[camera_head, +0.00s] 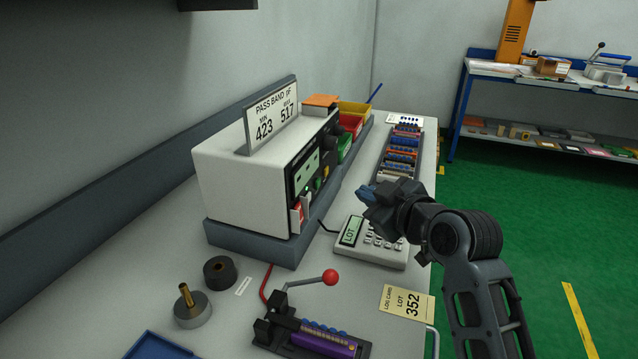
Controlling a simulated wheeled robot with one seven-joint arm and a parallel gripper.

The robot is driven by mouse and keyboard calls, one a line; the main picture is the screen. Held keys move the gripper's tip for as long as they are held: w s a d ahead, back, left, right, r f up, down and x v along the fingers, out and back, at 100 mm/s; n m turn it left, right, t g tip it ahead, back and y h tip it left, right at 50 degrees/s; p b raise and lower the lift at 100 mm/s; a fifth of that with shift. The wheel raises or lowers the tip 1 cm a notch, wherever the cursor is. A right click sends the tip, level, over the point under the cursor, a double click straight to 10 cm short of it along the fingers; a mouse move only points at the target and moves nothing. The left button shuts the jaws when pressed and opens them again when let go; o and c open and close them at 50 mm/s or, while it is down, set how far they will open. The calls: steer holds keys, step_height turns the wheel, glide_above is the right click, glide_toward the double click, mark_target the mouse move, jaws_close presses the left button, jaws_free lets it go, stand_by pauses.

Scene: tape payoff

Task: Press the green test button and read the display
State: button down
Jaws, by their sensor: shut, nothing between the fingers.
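The tester (240,190) is a white box on a grey plinth at the left of the bench. Its dark front panel faces right and shows at a steep angle. A lit pale green display (306,171) is on the panel; its marks are too small to read surely. Small coloured controls sit below it, and I cannot tell surely which is the green test button. My gripper (366,193) is shut and empty, with bluish fingertips pointing left towards the panel. It is above the keypad unit and apart from the tester.
A sign (272,115) on the tester reads PASS BAND, 423 and 517. The keypad unit (385,254) with a LOT screen is below my gripper.

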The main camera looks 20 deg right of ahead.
steer(key=shift+w+a, duration=0.8)
steer(key=shift+a, duration=0.35)
steer(key=shift+w+a, duration=0.8)
steer(key=shift+a, duration=0.3)
stand_by(0.4)
steer(key=shift+w+a, duration=0.25)
steer(key=shift+a, duration=0.1)
steer(key=shift+w+a, duration=0.2)
steer(key=shift+a, duration=0.1)
stand_by(0.7)
steer(key=shift+d, duration=0.1)
steer(key=shift+s+d+p, duration=0.35)
steer(key=shift+s+d, duration=0.1)
steer(key=shift+d, duration=0.1)
steer(key=shift+s+d, duration=0.75)
steer(key=shift+d, duration=0.3)
steer(key=shift+s+d, duration=0.75)
steer(key=shift+d, duration=0.25)
